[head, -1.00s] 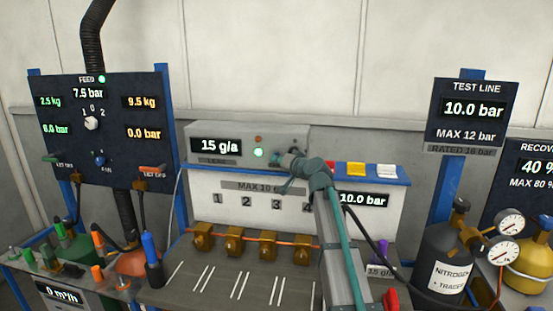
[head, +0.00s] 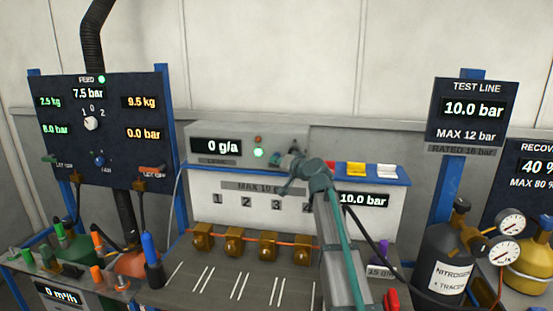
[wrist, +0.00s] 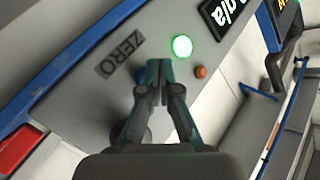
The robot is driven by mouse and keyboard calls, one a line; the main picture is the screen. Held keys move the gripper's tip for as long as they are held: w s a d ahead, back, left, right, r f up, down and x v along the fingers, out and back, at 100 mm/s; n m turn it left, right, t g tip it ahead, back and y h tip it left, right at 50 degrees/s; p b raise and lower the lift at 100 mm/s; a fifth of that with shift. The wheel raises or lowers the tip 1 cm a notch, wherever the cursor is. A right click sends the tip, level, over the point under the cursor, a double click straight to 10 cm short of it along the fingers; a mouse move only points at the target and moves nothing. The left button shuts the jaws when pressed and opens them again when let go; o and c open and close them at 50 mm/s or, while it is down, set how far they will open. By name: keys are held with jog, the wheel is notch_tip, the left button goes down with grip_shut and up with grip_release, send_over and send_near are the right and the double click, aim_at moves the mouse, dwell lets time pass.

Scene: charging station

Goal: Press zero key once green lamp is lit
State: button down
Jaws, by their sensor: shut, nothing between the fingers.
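The grey instrument box (head: 200,131) stands on the bench shelf. Its display (head: 217,146) reads 0 g/a. The green lamp (head: 259,153) on its front is lit; it also shows bright in the wrist view (wrist: 182,47). A ZERO label (wrist: 120,55) is on the panel beside my fingers. My gripper (head: 278,161) is shut and empty at the panel, right of the green lamp in the head view. In the wrist view its fingertips (wrist: 157,70) are together near the panel.
A small red-orange lamp (wrist: 201,71) sits near the green one. Red, yellow (head: 356,168) and white (head: 387,171) items lie along the blue shelf edge to the right. Brass valves (head: 235,242) stand below the panel.

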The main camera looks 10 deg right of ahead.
jog(key=shift+s+a, duration=0.1)
jog(key=shift+s, duration=0.1)
jog(key=shift+s, duration=0.1)
jog(key=s, duration=0.1)
jog(key=s+a, duration=0.1)
jog(key=s, duration=0.1)
jog(key=s+a, duration=0.1)
jog(key=shift+s, duration=0.25)
dwell(0.3)
dwell(0.5)
